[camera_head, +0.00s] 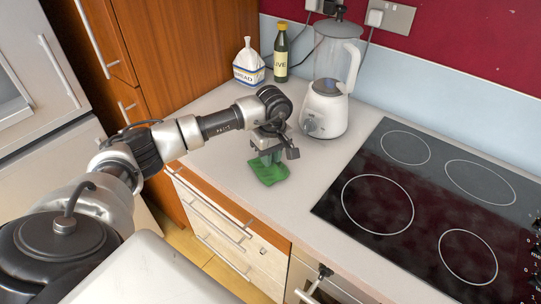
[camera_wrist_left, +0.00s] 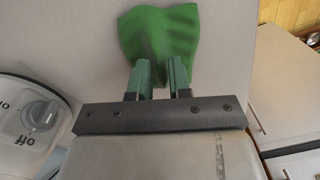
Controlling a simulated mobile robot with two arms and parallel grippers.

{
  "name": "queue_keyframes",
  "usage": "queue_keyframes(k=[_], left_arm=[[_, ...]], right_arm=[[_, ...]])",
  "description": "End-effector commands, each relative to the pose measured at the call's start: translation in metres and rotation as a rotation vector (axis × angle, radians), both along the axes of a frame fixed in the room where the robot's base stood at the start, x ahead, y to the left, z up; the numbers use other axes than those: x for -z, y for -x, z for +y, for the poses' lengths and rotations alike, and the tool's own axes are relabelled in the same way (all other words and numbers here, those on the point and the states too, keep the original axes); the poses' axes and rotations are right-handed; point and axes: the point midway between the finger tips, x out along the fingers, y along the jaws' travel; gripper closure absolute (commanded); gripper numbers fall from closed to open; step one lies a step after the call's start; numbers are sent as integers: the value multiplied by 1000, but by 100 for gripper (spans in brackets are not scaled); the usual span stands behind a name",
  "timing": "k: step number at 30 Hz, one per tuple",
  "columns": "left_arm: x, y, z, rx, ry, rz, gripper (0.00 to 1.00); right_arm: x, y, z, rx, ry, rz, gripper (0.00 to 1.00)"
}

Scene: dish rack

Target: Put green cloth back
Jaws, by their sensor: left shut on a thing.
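The green cloth (camera_head: 270,174) is on the light worktop (camera_head: 215,165), near its front edge and left of the hob. My left gripper (camera_head: 268,158) points down at the cloth from above. In the left wrist view the two green fingers (camera_wrist_left: 159,72) are shut on the near edge of the cloth (camera_wrist_left: 158,34), which spreads out beyond the fingertips. I cannot tell whether the cloth is lifted off the worktop or still touches it. My right gripper is not in view.
A white blender (camera_head: 326,108) stands just behind my left gripper. A black hob (camera_head: 430,195) lies to the right. A bread bag (camera_head: 248,67) and an olive oil bottle (camera_head: 281,55) stand at the back. Drawers (camera_head: 215,215) are below the front edge. Bare worktop lies left of the cloth.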

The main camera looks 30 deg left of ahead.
Motion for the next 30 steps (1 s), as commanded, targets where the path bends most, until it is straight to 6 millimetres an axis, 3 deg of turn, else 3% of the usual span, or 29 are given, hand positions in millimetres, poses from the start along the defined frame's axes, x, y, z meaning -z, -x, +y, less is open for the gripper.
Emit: queue_keyframes(k=[4,28,29,30], left_arm=[[8,0,0,0,0,-2,100],[14,0,0,0,0,-1,100],[13,0,0,0,1,-2,78],[13,0,0,0,1,-2,72]], right_arm=[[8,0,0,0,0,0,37],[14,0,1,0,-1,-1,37],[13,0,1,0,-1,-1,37],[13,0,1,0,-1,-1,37]])
